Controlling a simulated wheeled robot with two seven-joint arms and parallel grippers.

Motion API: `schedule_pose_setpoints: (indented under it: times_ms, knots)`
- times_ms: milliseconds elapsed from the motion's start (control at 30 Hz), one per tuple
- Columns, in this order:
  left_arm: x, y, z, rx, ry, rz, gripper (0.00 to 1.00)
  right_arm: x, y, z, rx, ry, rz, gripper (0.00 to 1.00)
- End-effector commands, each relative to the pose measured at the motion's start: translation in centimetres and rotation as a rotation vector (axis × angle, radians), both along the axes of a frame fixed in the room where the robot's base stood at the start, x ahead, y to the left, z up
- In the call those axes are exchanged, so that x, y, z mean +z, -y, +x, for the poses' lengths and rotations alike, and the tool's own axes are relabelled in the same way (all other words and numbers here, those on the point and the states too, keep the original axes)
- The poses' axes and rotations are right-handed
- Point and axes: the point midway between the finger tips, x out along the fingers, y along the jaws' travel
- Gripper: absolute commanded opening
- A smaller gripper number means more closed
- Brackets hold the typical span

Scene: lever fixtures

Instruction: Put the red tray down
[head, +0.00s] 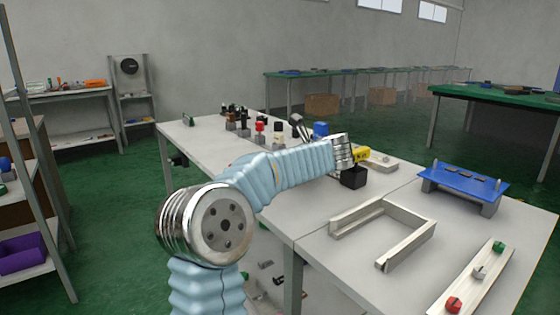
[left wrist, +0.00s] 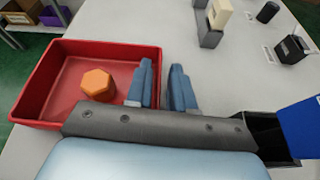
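The red tray (left wrist: 35,83) is a shallow rectangular box at the left of the left wrist view. An orange hexagonal block (left wrist: 97,82) sits inside it. My left gripper (left wrist: 162,75) is at the tray's right wall, with one blue finger inside and the other outside. Whether the tray's underside touches the table cannot be seen. In the head view, my left forearm hides the tray and gripper. My right gripper is in neither view.
The white table (left wrist: 235,75) is bare just right of the gripper. A cream block (left wrist: 220,13), a black box fixture (left wrist: 291,48) and a blue part (left wrist: 303,122) stand farther right. A purple bin (left wrist: 55,15) lies beyond the tray. A blue raised plate (head: 465,185) stands on the right table.

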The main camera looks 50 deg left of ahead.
Motion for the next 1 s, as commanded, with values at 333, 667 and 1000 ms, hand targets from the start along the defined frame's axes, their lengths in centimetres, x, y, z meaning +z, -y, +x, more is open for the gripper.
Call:
schedule_pose_setpoints:
  times_ms: [333,667,1000]
  knots:
    - [0.2,0.0,0.0,0.0,0.0,0.0,0.34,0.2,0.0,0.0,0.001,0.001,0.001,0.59]
    - [2.2,4.7,-0.2,-0.006,0.004,0.0,0.34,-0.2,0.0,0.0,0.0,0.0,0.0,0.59]
    - [4.7,10.4,-0.8,-0.001,0.001,0.0,0.34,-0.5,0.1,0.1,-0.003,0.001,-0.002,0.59]
